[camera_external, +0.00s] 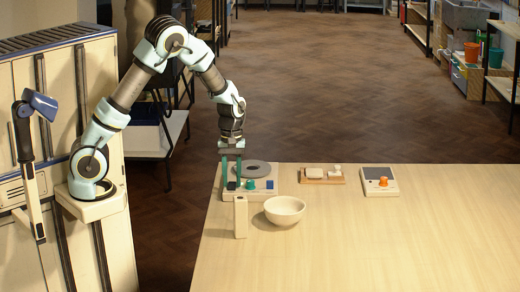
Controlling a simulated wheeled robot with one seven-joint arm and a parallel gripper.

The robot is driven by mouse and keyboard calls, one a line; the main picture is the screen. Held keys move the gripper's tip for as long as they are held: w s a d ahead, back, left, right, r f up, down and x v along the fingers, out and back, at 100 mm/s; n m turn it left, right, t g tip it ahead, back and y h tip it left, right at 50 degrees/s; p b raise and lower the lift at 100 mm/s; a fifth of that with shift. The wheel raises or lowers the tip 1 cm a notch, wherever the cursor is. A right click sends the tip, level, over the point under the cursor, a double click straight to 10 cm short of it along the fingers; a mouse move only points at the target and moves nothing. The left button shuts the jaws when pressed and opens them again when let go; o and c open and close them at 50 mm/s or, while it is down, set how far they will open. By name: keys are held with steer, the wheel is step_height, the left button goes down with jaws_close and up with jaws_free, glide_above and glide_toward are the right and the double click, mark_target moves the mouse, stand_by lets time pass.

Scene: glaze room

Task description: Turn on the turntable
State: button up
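The turntable (263,194) is a cream box with a round grey disc (256,168) on top, standing near the far left corner of the table. A green knob (250,184) and a small blue part (269,185) show on its front panel. My gripper (231,186) points down at the turntable's left end, with its two teal fingers apart. A small dark blue part shows between the fingertips; I cannot tell whether the fingers touch it. The fingers hide part of the turntable's left side.
A cream upright block (240,217) stands just in front of the turntable, with a cream bowl (285,210) right of it. A wooden tray (323,181) with pale pieces and a device with an orange knob (379,182) lie farther right. The table's front and right (430,230) are clear.

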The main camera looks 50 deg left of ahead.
mark_target(232, 183)
steer(key=o, duration=0.3)
steer(key=r, duration=0.3)
steer(key=r+b, duration=0.1)
steer(key=r, duration=0.3)
steer(key=r+b, duration=0.1)
steer(key=r, duration=0.2)
steer(key=shift+w+a+r, duration=0.35)
